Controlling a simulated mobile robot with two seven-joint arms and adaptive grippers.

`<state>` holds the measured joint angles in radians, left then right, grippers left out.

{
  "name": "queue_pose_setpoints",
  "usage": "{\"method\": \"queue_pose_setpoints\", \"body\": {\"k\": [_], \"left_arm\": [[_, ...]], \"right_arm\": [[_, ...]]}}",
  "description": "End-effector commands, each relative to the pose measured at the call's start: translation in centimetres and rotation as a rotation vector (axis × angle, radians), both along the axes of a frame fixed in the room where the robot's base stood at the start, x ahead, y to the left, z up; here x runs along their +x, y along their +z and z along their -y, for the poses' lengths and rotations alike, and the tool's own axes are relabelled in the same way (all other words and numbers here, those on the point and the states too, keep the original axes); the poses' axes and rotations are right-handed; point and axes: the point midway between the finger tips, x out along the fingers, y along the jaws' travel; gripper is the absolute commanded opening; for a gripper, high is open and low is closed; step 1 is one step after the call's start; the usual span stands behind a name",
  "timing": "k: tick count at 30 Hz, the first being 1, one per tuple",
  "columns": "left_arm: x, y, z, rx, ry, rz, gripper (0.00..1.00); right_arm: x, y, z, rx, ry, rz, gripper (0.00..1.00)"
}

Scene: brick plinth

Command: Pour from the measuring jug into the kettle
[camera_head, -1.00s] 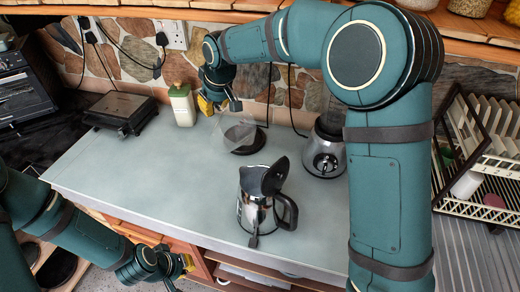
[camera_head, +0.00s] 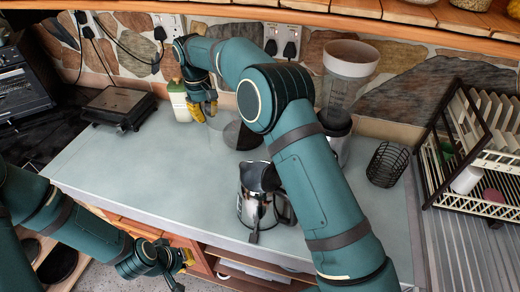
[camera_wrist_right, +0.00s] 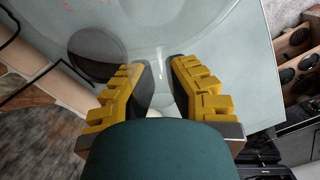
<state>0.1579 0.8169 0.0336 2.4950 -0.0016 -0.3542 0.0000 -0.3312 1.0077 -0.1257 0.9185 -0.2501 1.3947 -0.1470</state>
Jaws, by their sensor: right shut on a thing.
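The clear measuring jug (camera_head: 221,122) is faint in the head view, at the back of the counter. My right gripper (camera_head: 204,109) is shut on it. In the right wrist view, the yellow fingers (camera_wrist_right: 161,88) close around a clear part of the jug (camera_wrist_right: 150,25), whose transparent wall spreads ahead of them. The steel kettle (camera_head: 248,207) stands upright near the counter's front edge, its black lid (camera_head: 262,176) raised and its black handle to the right. The jug is behind and left of the kettle, apart from it. My left gripper (camera_head: 186,259) is empty, low in front of the counter; its finger gap is unclear.
A round black base (camera_head: 243,136) lies behind the kettle. A cream bottle (camera_head: 180,101) and a dark grill (camera_head: 117,107) stand at the back left. A blender (camera_head: 341,100), wire basket (camera_head: 387,164) and dish rack (camera_head: 470,190) are on the right. The counter's left-middle (camera_head: 150,165) is clear.

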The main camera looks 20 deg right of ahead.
Motion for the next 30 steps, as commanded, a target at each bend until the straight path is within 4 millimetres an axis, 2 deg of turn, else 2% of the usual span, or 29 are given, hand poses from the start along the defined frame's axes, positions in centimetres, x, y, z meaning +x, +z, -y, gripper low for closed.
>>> {"method": "queue_pose_setpoints", "body": {"k": [15, 30], "left_arm": [[0.0, 0.1, 0.0, 0.0, 0.0, 0.0, 0.0], [0.0, 0.1, 0.0, 0.0, 0.0, 0.0, 0.0]], "right_arm": [[0.8, -2.1, -0.4, -0.065, 0.001, -0.127, 0.0], [0.8, -2.5, -0.5, -0.079, 0.003, -0.158, 0.0]]}}
